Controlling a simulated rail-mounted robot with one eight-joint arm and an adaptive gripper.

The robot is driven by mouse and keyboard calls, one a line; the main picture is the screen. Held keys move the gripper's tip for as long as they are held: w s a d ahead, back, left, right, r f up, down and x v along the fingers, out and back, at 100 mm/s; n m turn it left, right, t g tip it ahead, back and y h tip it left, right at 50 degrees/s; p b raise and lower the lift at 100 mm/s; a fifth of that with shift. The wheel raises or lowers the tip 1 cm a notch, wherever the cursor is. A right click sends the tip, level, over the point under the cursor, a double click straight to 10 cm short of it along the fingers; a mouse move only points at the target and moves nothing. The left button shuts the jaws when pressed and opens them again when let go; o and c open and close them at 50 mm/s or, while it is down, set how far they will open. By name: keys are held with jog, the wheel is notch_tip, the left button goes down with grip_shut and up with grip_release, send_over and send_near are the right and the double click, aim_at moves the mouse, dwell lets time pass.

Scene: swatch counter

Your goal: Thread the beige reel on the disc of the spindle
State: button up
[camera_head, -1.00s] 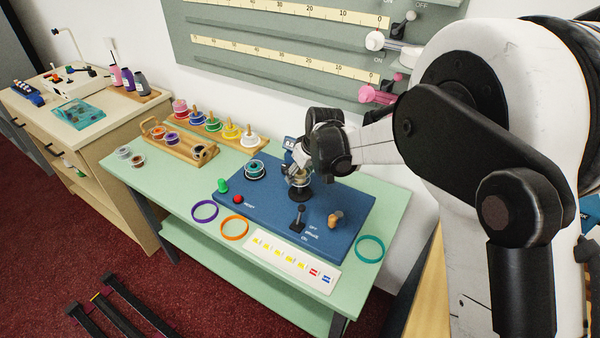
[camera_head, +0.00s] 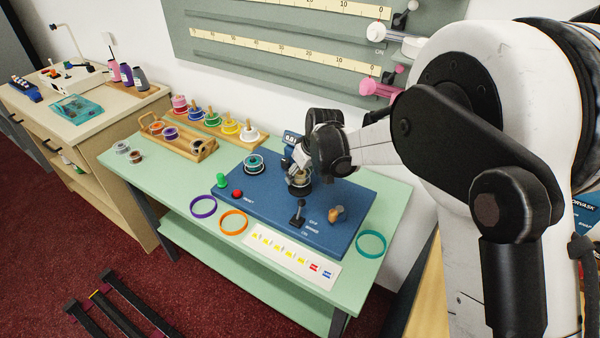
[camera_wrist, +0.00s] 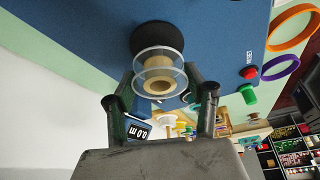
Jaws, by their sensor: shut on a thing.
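The beige reel (camera_wrist: 158,80), with clear flanges and a hollow core, is between the two fingers of my gripper (camera_wrist: 163,90) in the wrist view. My gripper is shut on it. The reel lies in front of the black disc of the spindle (camera_wrist: 157,37), overlapping it in that view. In the head view the reel (camera_head: 300,178) sits right above the black disc (camera_head: 298,190) on the blue base, under my gripper (camera_head: 297,170). Whether reel and disc touch, I cannot tell. The spindle's pin is not visible.
The blue base (camera_head: 265,215) also bears a teal reel (camera_head: 254,163), a green knob (camera_head: 222,180), a red button (camera_head: 237,194) and a black lever (camera_head: 298,214). A small display (camera_wrist: 138,131) stands close to my fingers. A wooden rack with coloured reels (camera_head: 200,152) is behind left.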

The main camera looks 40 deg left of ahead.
jog(key=o, duration=1.2)
jog(key=shift+r+p, duration=1.2)
jog(key=shift+r, duration=2.35)
